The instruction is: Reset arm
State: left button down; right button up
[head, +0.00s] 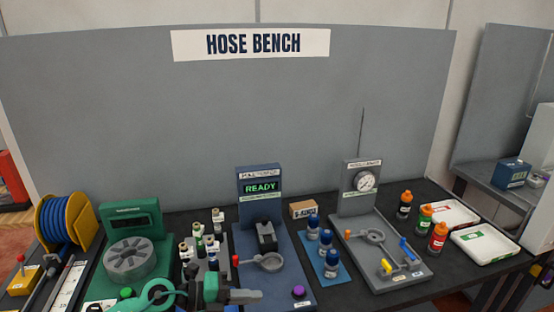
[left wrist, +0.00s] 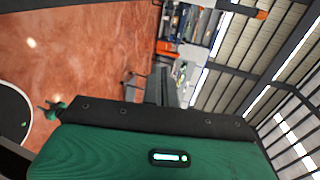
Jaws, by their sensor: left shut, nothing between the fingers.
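My left gripper (head: 250,296) shows at the bottom of the head view, with the green arm behind it coming in from the left. Its grey fingers are shut with nothing between them and point right. They appear in front of the blue dispenser base, low over the bench's near side; the exact height is hard to tell. In the left wrist view a green and black part of my own body fills the lower half, and no fingertips are clear there. My right gripper is not in view.
The dark bench holds a green machine with a round grey carousel (head: 130,260), a blue dispenser reading READY (head: 259,186), blue-capped bottles (head: 326,240), a grey gauge stand (head: 361,205), orange, green and red bottles, and white trays (head: 486,244). A vial rack stands close behind my left arm.

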pick_arm(q)
notch_tip(320, 180, up, 8)
jog(key=n+t+h, duration=0.1)
jog(key=n+t, duration=1)
jog(key=a+f+n+t+y, duration=0.4)
jog(key=a+f+n+y, duration=0.2)
jog(key=a+n+y, duration=0.65)
jog(key=s+a+f+n+g+y, duration=0.4)
jog(key=s+f+n+g, duration=0.35)
jog(key=s+f, duration=0.45)
jog(key=s+f+g+h, duration=0.1)
jog(key=s+f+g, duration=0.25)
jog(key=s, duration=0.35)
jog(key=s+f+g, duration=0.2)
jog(key=s+g, duration=0.2)
jog(key=s, duration=0.2)
notch_tip(320, 180, down, 30)
jog(key=s+g, duration=0.1)
jog(key=s+a+f+g, duration=0.1)
jog(key=s+a+f, duration=0.2)
jog(key=s+f, duration=1.6)
jog(key=shift+s+a+f, duration=0.2)
jog(key=shift+s+f, duration=0.15)
jog(key=shift+f, duration=0.5)
